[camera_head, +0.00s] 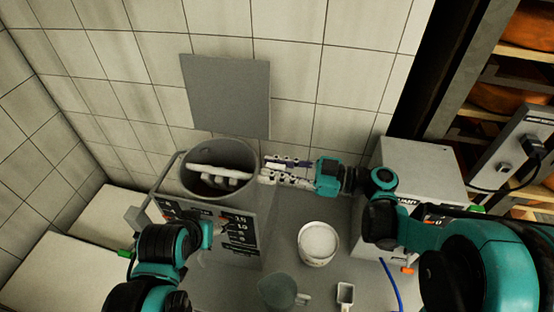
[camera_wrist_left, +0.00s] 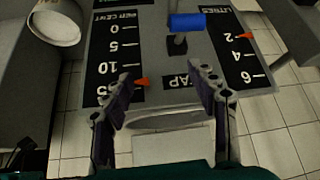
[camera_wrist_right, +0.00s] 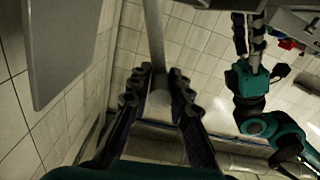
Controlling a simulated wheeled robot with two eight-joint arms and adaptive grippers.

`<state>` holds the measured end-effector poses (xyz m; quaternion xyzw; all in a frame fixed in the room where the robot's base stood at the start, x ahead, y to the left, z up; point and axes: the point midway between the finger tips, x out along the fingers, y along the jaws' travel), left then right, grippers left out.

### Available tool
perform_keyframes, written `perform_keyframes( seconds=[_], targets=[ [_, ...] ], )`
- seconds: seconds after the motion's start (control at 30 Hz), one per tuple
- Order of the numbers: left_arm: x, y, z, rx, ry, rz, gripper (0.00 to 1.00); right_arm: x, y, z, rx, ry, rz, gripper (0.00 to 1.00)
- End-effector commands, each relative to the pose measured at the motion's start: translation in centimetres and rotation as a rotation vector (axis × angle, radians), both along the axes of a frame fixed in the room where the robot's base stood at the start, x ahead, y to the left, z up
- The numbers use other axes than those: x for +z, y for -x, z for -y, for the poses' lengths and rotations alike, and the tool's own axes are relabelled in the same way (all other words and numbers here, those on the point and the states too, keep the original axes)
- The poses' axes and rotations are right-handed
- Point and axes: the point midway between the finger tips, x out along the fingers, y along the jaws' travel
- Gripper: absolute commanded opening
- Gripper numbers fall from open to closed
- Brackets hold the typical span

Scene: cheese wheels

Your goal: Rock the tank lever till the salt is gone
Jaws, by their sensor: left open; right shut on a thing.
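The grey round tank (camera_head: 188,182) stands at the back, its mouth open upward; I cannot make out any salt inside. A pale lever bar (camera_head: 220,172) lies across its mouth. My right gripper (camera_head: 266,171) reaches in from the right and is shut on the bar's near end. In the right wrist view the grey bar (camera_wrist_right: 155,45) runs between the fingertips (camera_wrist_right: 160,88). My left gripper (camera_wrist_left: 162,88) is open and empty in front of the tank's panel (camera_wrist_left: 145,30), which has percent and litres scales, orange pointers and a blue-handled tap (camera_wrist_left: 187,22).
A white tub (camera_head: 318,243) with pale contents, a grey-green jug (camera_head: 278,290) and a small white scoop (camera_head: 345,294) stand on the counter. A grey box (camera_head: 415,165) is at right, near shelves with cheese wheels (camera_head: 500,98). A grey board (camera_head: 228,95) hangs on the tiled wall.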

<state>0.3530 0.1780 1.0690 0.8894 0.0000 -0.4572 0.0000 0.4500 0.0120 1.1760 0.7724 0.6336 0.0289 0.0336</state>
Motion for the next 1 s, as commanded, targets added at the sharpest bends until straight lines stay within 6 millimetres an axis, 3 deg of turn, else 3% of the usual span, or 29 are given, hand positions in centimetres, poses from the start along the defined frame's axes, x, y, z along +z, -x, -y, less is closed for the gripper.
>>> perform_keyframes(
  seconds=[0.67,0.7,0.77,1.0],
  targets=[
    [-0.33,0.00,0.00,0.000,0.000,0.000,0.59,-0.73,1.06,-0.25,0.006,0.007,-0.008,0.00],
    [-0.34,-0.01,0.00,0.000,0.000,0.000,0.59,-0.74,1.07,-0.26,0.006,0.007,-0.008,0.24],
    [-0.34,-0.01,0.00,0.000,0.000,0.000,0.59,-0.73,1.07,-0.26,0.006,0.007,-0.007,0.39],
    [-0.31,0.00,0.00,0.000,0.000,0.000,0.59,-0.57,0.90,-0.20,0.003,0.004,-0.006,0.39]
  ],
)
